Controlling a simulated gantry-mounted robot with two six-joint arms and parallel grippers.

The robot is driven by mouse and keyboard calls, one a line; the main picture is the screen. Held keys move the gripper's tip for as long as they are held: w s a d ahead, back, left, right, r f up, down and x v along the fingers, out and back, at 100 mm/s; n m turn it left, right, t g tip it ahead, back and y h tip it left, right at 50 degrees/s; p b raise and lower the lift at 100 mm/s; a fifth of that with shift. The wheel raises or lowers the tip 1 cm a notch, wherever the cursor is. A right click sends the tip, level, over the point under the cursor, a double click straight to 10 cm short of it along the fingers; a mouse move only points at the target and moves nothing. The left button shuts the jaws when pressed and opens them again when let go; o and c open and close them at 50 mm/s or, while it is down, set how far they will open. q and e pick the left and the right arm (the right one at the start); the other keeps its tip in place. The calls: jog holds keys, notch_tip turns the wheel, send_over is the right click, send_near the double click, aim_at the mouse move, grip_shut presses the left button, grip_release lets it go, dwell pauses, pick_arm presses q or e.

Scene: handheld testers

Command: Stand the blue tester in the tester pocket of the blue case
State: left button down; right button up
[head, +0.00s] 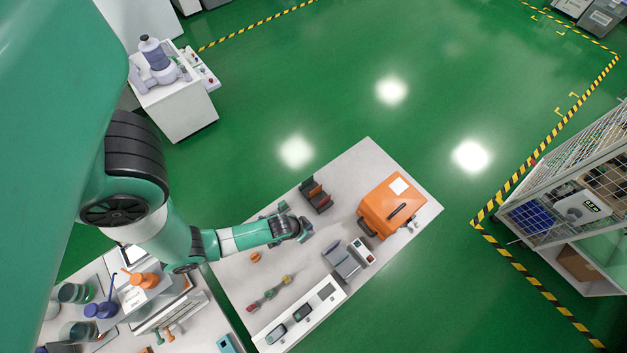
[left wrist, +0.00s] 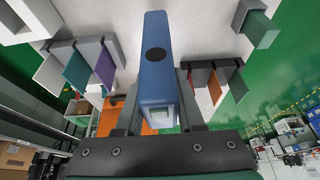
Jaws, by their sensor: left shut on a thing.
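The blue tester (left wrist: 157,85) is a long blue block with a dark round spot on its face. It stands lengthwise between the fingers of my left gripper (left wrist: 160,118) in the left wrist view, and the gripper is shut on it. In the head view my left gripper (head: 300,229) is over the white table, between the dark rack and the grey case-like object (head: 341,260). The tester is too small or hidden there to make out. I cannot pick out a blue case or its tester pocket for certain in either view. My right gripper is not in view.
An orange toolbox (head: 388,207) stands at the table's right end. A dark rack (head: 316,196) with reddish slabs is at the back edge. A white tray (head: 300,316) with handheld devices lies in front. Holders with coloured slabs (left wrist: 75,65) flank the tester in the wrist view.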

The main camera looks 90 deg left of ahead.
pick_arm(q)
jog(key=b+x, duration=0.4)
jog(key=shift+s, duration=0.35)
jog(key=shift+s+d+f, duration=0.1)
jog(key=shift+d+f, duration=0.1)
jog(key=shift+f, duration=0.1)
jog(key=shift+r, duration=0.2)
jog(key=shift+f, duration=0.2)
jog(key=c, duration=0.5)
grip_release()
jog(key=p+v, duration=0.6)
jog(key=v, duration=0.6)
jog(key=shift+r, duration=0.3)
jog(key=shift+f, duration=0.1)
